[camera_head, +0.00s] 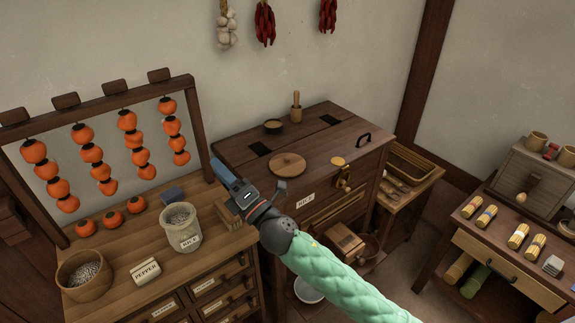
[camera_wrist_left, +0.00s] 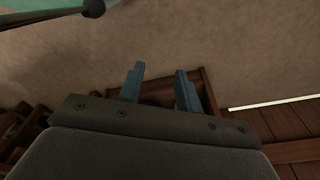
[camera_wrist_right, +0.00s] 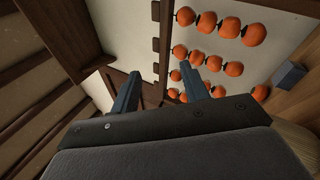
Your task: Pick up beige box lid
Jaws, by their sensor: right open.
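A round wooden lid with a knob (camera_head: 288,163) lies on the dark wooden chest. My right gripper (camera_head: 220,168) is in the air above the counter's right end, beyond the rice tub and left of the round lid. Its fingers (camera_wrist_right: 168,85) are apart and empty in the right wrist view. My left gripper (camera_wrist_left: 160,82) shows only in its wrist view, open and empty, facing a plain wall.
A rice tub (camera_head: 180,230), a bowl (camera_head: 85,277) and a dark blue block (camera_head: 172,195) stand on the counter. A rack of hanging orange fruit (camera_head: 82,133) rises behind them. A side table with bundles (camera_head: 518,236) stands at right.

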